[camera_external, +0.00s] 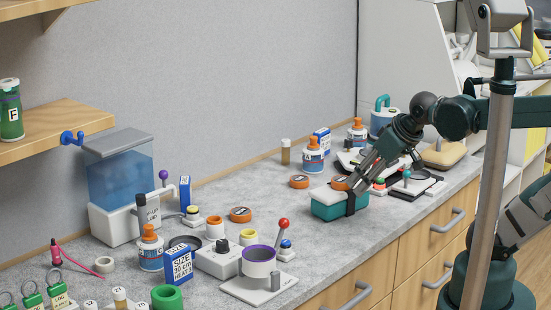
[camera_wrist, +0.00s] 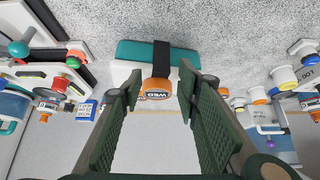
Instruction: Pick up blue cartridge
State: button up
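My gripper (camera_external: 365,180) is open and empty, pointing down at a teal block (camera_external: 325,210) with a white top and a black strap. In the wrist view, the fingers of my gripper (camera_wrist: 160,84) stand apart, with the strap and an orange disc marked WED (camera_wrist: 155,90) showing between their tips. The teal block (camera_wrist: 135,50) lies across the top there; I cannot tell whether the fingers touch it. No object is clearly a blue cartridge. Blue-and-white boxes stand at the front (camera_external: 180,263), by the tank (camera_external: 185,193) and at the back (camera_external: 322,138).
A blue tank (camera_external: 120,180) stands at the left. Bottles with orange caps (camera_external: 314,155), orange discs (camera_external: 240,214) and a cup with a purple rim (camera_external: 259,262) crowd the counter. Black-edged trays (camera_external: 415,184) lie to the right of my gripper. Bare counter shows in front of the block.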

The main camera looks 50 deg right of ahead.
jog(key=shift+o, duration=0.3)
jog(key=shift+r, duration=0.1)
dwell(0.3)
jog(key=w+d+r+m+g+h+p, duration=0.1)
jog(key=w+d+r+m+p, duration=0.1)
jog(key=w+d+r+p, duration=0.3)
jog(key=w+d+r+m+g+p, duration=0.1)
jog(key=w+r+m, duration=0.15)
jog(key=w, duration=0.35)
jog(key=m+g+h+p, duration=0.3)
jog(key=m+g+p, duration=0.2)
jog(key=m+p, duration=0.9)
send_over(320, 131)
jog(key=a+p, duration=0.2)
jog(key=a, duration=0.1)
notch_tip(320, 131, down, 5)
jog(key=n, duration=0.2)
jog(key=shift+d+f+m+h, duration=0.25)
jog(key=shift+d+f+h, duration=0.1)
jog(key=shift+f, duration=0.2)
jog(key=shift+s, duration=0.1)
